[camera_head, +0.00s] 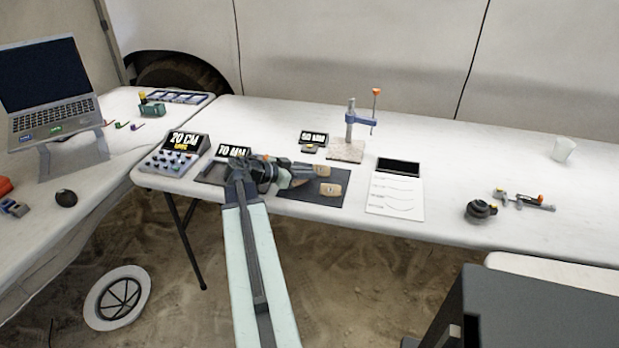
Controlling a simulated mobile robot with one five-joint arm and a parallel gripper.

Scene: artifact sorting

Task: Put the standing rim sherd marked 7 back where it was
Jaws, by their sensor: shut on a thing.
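My gripper (307,174) is at the end of my arm, low over the dark mat (303,195) in the middle of the table, with its fingers pointing right. It is shut on a small brown sherd (321,169) at the mat's back edge. The fingers hide part of this sherd, and I cannot read a number on it or tell whether it touches the mat. A second tan sherd (331,189) with a small pale mark lies on the mat just in front and to the right. Its mark is too small to read.
A stand with a blue clamp (361,119) rises behind the mat. A white profile sheet (395,194) lies to the right. Display boxes (314,137) stand behind, and a grey button console (174,157) stands left. A black round device (480,210) and caliper-like tool (525,200) lie far right.

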